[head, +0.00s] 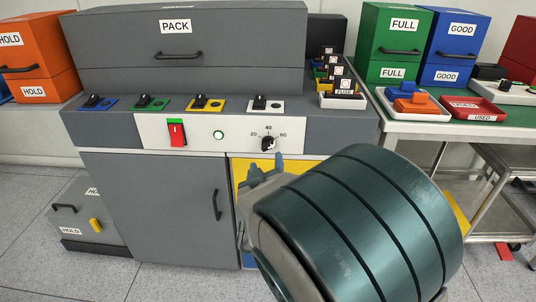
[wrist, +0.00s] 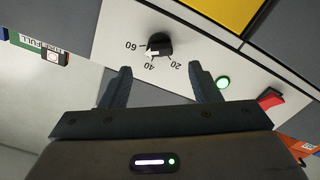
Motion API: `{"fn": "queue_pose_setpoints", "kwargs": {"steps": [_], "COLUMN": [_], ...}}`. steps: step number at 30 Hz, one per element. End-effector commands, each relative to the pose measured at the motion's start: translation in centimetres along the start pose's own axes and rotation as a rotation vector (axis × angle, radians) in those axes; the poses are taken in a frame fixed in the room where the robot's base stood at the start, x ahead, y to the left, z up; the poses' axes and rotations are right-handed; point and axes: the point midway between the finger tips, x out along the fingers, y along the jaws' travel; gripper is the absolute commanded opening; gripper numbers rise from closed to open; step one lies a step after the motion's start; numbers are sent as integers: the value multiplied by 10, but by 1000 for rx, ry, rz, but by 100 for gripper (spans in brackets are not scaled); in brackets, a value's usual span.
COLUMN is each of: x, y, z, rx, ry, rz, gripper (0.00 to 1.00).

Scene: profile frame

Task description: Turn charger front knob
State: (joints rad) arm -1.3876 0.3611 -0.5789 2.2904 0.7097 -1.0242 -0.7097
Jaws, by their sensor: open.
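The charger front knob (head: 268,144) is a small black dial with a white pointer mark on the white front panel (head: 206,134). The scale around it reads 20, 40 and 60. In the wrist view the knob (wrist: 159,44) shows upside down, ahead of and between the two fingers. My gripper (wrist: 163,82) is open and empty, with its fingertips a little short of the knob and not touching it. In the head view my gripper (head: 265,170) is just below the knob, and my teal arm covers the lower right of the cabinet.
A red rocker switch (head: 177,132) and a lit green button (head: 218,134) share the panel, left of the knob. Several coloured sockets line the ledge above. A grey door with a handle (head: 217,205) is below. A side table with red tray (head: 474,109) stands right.

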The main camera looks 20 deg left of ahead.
Motion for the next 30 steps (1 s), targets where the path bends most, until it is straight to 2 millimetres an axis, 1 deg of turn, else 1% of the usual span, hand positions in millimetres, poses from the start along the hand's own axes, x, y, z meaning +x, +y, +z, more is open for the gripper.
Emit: {"fn": "queue_pose_setpoints", "kwargs": {"steps": [1,3,6,9,12,15,23,24,26,27,28,29,30], "x": [12,26,45,58,66,71,72,72,72,72,72,72,72], "y": [-1,-1,-1,-1,0,0,0,0,0,0,0,0,0], "z": [4,3,3,2,2,1,0,0,0,0,0,0,0], "rx": [-1,-1,-1,1,0,-1,0,0,0,0,0,0,0], "ry": [1,1,0,0,-1,0,0,-1,-1,-1,-1,-1,-1], "rz": [5,3,2,1,1,1,0,0,0,0,0,0,0], "gripper": [56,56,56,56,56,56,56,54,37,26,17,12,12]}}
